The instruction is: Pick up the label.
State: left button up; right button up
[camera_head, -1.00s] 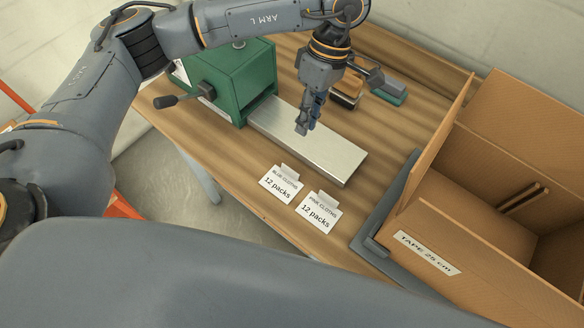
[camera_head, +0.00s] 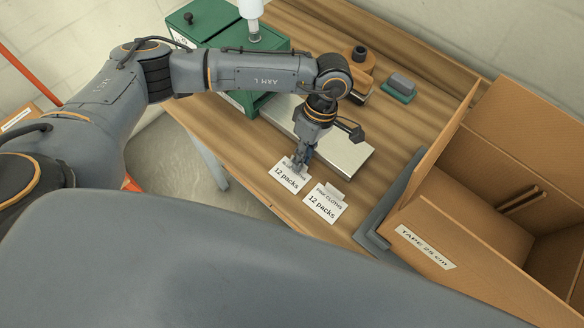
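Two white labels lie side by side near the front edge of the wooden table. The left label (camera_head: 287,181) reads "12 packs", and its upper line is mostly covered by my gripper. The right label (camera_head: 322,205) reads "PINK CLOTHS 12 packs" and has a small raised tab at its top. My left gripper (camera_head: 297,166) points down at the top edge of the left label, over its tab. Its fingers look close together, but whether they are shut on the tab is too small to tell. My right gripper is not in view.
A green machine (camera_head: 213,25) with a metal plate (camera_head: 343,152) stands behind the labels. A large open cardboard box (camera_head: 462,215) marked "TAPE 25 cm" stands at the right, beside a grey frame (camera_head: 372,232).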

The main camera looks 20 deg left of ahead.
pick_arm(q)
grip_shut()
